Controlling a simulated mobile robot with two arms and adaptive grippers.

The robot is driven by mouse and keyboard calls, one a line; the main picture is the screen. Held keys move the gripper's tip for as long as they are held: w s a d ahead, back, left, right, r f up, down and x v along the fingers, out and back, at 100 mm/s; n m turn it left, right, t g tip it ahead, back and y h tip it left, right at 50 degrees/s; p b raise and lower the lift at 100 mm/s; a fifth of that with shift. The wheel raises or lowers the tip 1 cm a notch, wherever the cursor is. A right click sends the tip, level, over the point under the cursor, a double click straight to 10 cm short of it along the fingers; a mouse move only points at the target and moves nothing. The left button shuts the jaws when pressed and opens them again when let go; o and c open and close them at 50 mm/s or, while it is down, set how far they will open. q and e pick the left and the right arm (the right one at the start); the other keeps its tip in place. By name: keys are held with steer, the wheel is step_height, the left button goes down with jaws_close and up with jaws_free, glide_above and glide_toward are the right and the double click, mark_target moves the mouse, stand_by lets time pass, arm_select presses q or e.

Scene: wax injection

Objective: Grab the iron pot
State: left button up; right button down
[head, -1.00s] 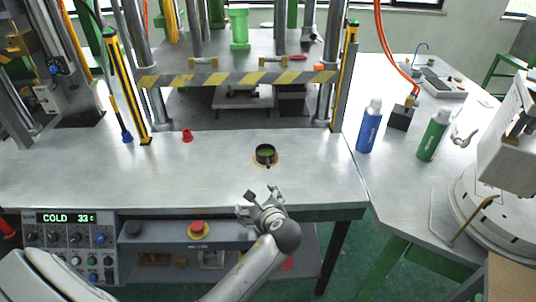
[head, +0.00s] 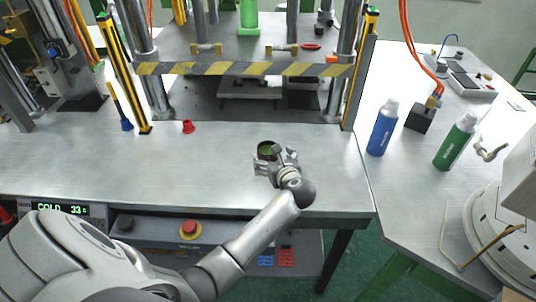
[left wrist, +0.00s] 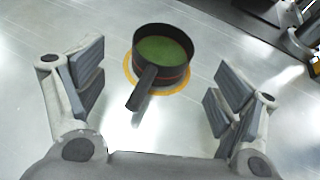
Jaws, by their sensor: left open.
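The iron pot (left wrist: 163,55) is small, dark and round, with green contents and a short dark handle. In the left wrist view it stands upright on a yellow ring mark on the metal table, its handle pointing toward my gripper. In the head view the pot (head: 265,149) is partly hidden behind my left gripper (head: 276,164). In the left wrist view my left gripper (left wrist: 155,90) is open and empty, its fingers spread on either side of the pot and not touching it.
A blue bottle (head: 382,130) and a green bottle (head: 455,142) stand on the right table by a black block (head: 421,117). A striped press bar (head: 250,69) crosses behind the pot. A small red piece (head: 188,127) sits to the left. The table around the pot is clear.

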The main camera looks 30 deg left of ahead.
mark_target(265, 146)
arm_select(q)
steer(key=shift+w+a+f, duration=0.1)
steer(key=shift+w+a, duration=0.1)
steer(key=x, duration=0.4)
steer(key=shift+w, duration=0.1)
steer(key=shift+w+a+p, duration=0.15)
steer(key=shift+w+p, duration=0.05)
steer(key=shift+p, duration=0.1)
steer(key=shift+w+a+f, duration=0.1)
steer(key=c, duration=1)
steer(key=shift+c, duration=0.9)
arm_select(e)
steer(key=shift+w+d+r, duration=0.1)
steer(key=shift+w+r, duration=0.1)
steer(key=shift+w, duration=0.4)
steer(key=shift+w+r, duration=0.15)
steer(key=shift+w, duration=0.4)
